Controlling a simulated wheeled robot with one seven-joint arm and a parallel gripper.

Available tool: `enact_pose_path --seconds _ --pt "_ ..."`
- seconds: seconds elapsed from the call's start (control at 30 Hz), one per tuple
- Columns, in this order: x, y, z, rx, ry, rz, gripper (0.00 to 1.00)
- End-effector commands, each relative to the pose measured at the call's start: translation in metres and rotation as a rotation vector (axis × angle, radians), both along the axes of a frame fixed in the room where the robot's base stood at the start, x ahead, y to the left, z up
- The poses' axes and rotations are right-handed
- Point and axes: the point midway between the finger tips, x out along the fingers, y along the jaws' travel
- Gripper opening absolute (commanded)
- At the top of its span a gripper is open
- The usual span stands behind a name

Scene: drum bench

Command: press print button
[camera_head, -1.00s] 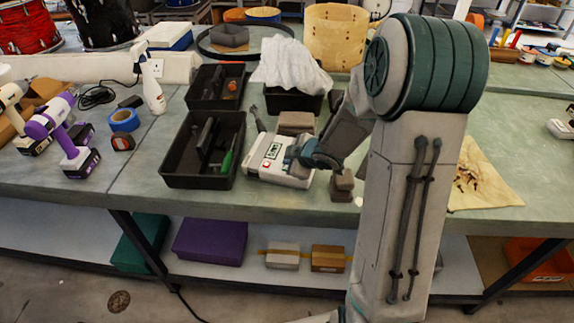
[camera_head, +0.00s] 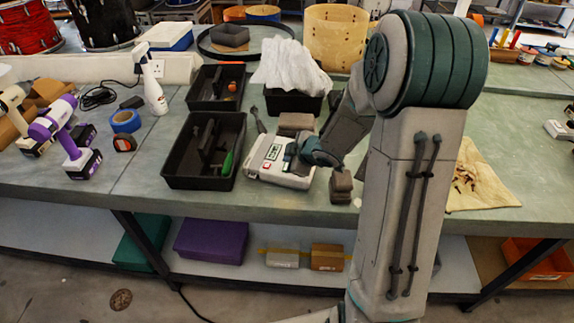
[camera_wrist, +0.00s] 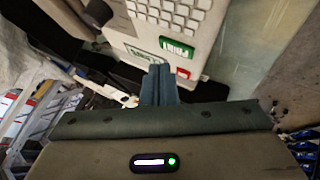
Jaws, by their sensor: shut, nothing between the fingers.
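A white label printer (camera_head: 262,172) lies on the green bench in the middle of the head view. In the wrist view the printer (camera_wrist: 211,35) shows rows of pale keys (camera_wrist: 172,13), a green key with white marks (camera_wrist: 177,48) and a red key (camera_wrist: 183,73). I cannot read which one is the print button. The red key also shows in the head view (camera_head: 266,164). My gripper (camera_wrist: 158,70) is shut and empty, its fingertips over the printer beside the red and green keys. I cannot tell whether they touch it. In the head view my gripper (camera_head: 291,155) covers the printer's right part.
A black divided tray (camera_head: 167,166) with a green-handled tool stands left of the printer. Brown blocks (camera_head: 295,121) sit behind it and more (camera_head: 341,185) to its right. A black bin with a white cloth (camera_head: 288,68) is further back. Bare bench lies along the front.

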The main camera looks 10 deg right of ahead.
Motion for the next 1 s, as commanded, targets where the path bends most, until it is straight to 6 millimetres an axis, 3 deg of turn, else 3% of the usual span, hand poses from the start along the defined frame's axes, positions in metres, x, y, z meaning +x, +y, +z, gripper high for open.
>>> enact_pose_path --seconds 0.6,1.0 --pt "0.0 0.0 0.059 0.0 0.0 0.0 0.0" --pt "0.0 0.0 0.059 0.0 0.0 0.0 0.0"
